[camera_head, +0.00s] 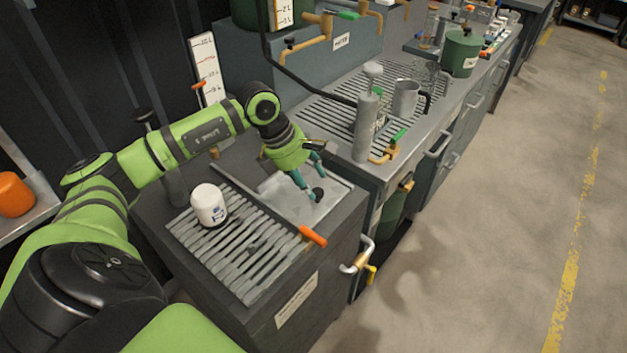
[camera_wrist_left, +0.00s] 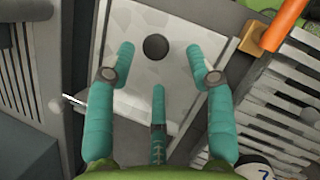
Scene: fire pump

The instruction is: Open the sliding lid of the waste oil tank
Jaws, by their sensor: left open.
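The waste oil tank (camera_head: 306,277) is a dark grey box with a label on its front side. Its sliding lid (camera_head: 284,198) is a pale metal plate on the top, beside a slatted grate. A round black knob (camera_head: 318,194) stands on the lid. In the left wrist view the lid (camera_wrist_left: 112,120) fills the middle, with the knob (camera_wrist_left: 155,46) in front of the fingers. My left gripper (camera_head: 308,180) is open with teal fingers over the lid. In the wrist view two fingertips are on either side of the knob and the third is below it. Contact cannot be told.
A white canister (camera_head: 208,204) stands on the grate (camera_head: 235,252). A drain tap (camera_head: 359,258) sticks out from the tank's side. A bench with a grey pump cylinder (camera_head: 367,125) and a metal mug (camera_head: 406,98) is behind.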

